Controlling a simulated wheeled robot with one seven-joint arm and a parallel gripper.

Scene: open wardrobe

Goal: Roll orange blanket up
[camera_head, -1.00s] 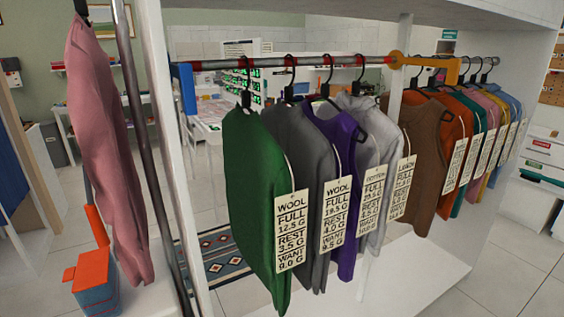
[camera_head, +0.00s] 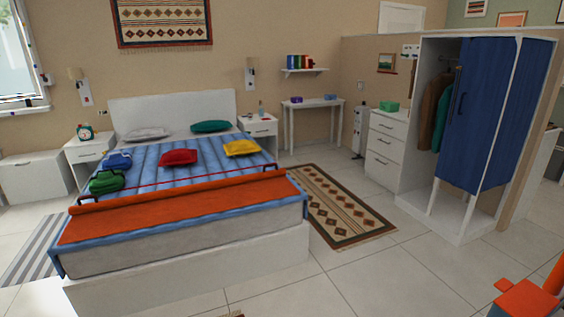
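The orange blanket (camera_head: 190,214) lies across the foot of the bed (camera_head: 185,262), on top of the blue striped bedding. Its near part is flat. Its far edge looks like a raised, thick orange band (camera_head: 185,191) running across the bed's width; I cannot tell how tightly it is rolled. A thin dark red bar with dark ends runs across the bed just beyond it. My gripper is not in view.
Several coloured cushions, including a red one (camera_head: 178,157), lie on the bed. A patterned rug (camera_head: 335,205) lies right of the bed. A blue-doored wardrobe (camera_head: 485,115) stands right. An orange-lidded box (camera_head: 525,300) is at the near right corner. Tiled floor is clear between.

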